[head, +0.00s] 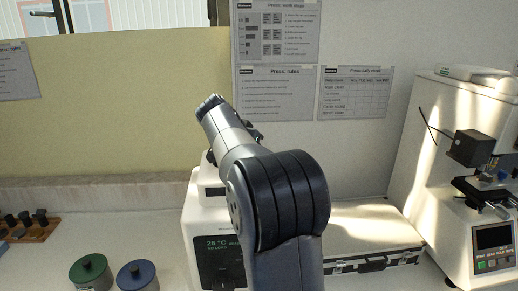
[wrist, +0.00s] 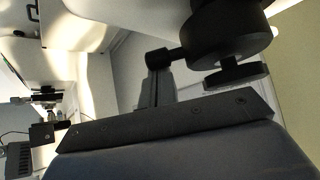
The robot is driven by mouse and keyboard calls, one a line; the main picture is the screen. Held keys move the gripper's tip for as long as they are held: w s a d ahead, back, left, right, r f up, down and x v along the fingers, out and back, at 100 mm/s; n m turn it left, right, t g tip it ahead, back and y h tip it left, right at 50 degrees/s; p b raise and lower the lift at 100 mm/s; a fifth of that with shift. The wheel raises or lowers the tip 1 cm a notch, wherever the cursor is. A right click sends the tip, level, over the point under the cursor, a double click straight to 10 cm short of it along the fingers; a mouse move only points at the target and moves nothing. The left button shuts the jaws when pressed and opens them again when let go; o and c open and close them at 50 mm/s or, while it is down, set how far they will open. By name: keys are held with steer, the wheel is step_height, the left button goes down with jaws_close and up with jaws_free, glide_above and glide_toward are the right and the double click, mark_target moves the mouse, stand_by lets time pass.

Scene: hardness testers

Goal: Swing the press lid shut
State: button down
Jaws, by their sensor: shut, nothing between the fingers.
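The press (head: 205,235) is the white machine with a dark 25 °C display in the head view, partly covered by my arm. In the wrist view, which looks upside down, the black round press lid (wrist: 232,28) carries a flat knob (wrist: 236,75). A short arm joins it to a dark post (wrist: 158,82). The lid lies against the white press body at the top edge; how far it is swung cannot be told. My gripper (wrist: 165,126) is shut and empty along the bottom of the wrist view, apart from the lid in the picture. In the head view it is hidden.
A white hardness tester (head: 490,215) stands at the right, with a flat case (head: 365,235) between it and the press. Green (head: 90,271) and blue (head: 137,276) lidded tins and a wooden rack (head: 32,232) sit at the left. A wall is behind.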

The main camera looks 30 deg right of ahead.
steer(key=a+m+g, duration=0.1)
steer(key=a+m, duration=0.1)
steer(key=shift+a+g+h, duration=0.3)
steer(key=shift+a, duration=0.95)
steer(key=v, duration=1)
steer(key=shift+a+r, duration=0.25)
steer(key=shift+a, duration=0.05)
steer(key=shift+d, duration=0.1)
steer(key=x, duration=1)
steer(key=shift+s+d+f, duration=0.1)
steer(key=shift+s+f, duration=0.05)
steer(key=shift+f, duration=0.1)
steer(key=shift+d+f, duration=0.25)
steer(key=shift+d, duration=0.15)
steer(key=shift+r, duration=0.15)
